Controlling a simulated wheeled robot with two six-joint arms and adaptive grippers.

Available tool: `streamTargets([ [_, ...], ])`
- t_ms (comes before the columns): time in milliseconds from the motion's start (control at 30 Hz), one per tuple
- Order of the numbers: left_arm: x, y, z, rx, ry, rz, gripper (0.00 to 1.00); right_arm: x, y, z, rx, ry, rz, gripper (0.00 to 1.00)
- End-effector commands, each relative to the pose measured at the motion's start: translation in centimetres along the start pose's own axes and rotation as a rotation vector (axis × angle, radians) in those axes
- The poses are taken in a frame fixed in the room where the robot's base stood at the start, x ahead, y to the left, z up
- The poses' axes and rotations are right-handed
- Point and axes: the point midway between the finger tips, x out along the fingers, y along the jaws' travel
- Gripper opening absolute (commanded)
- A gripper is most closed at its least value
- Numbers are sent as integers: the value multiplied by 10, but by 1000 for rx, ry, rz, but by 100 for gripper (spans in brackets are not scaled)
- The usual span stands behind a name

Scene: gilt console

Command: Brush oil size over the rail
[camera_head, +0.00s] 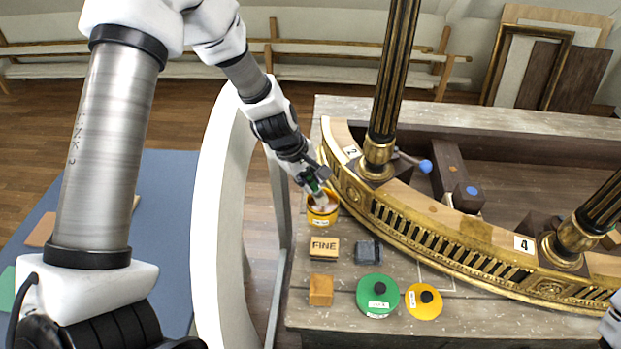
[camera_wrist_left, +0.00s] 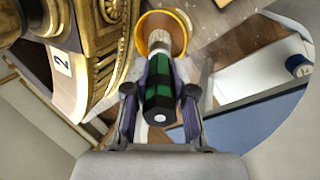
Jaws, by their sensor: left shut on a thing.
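The rail (camera_head: 445,245) is a curved gilt console rail with a pierced gold band and a pale wooden top, lying across the bench. My left gripper (camera_head: 312,180) is shut on a brush (camera_wrist_left: 160,92) with a green and black handle, held bristles down. The bristle end is in or just over a yellow pot (camera_head: 322,216) beside the rail's left end. In the left wrist view the pot (camera_wrist_left: 181,29) shows beyond the brush, its rim around the bristle end. How deep the bristles sit is hidden. At most a small part of my right arm shows at the lower right edge.
A FINE block (camera_head: 324,248), a grey block (camera_head: 368,251), an ochre block (camera_head: 321,290), a green lid (camera_head: 377,295) and a yellow lid (camera_head: 424,301) lie on the bench in front of the rail. Dark gilt columns (camera_head: 393,80) rise from the rail.

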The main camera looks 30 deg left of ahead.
Motion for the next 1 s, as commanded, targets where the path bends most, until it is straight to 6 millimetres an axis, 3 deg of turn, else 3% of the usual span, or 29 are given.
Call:
streamTargets([
  [1000,6,-2,-1,0,0,0,0,6,0,0,0,0,0,40],
])
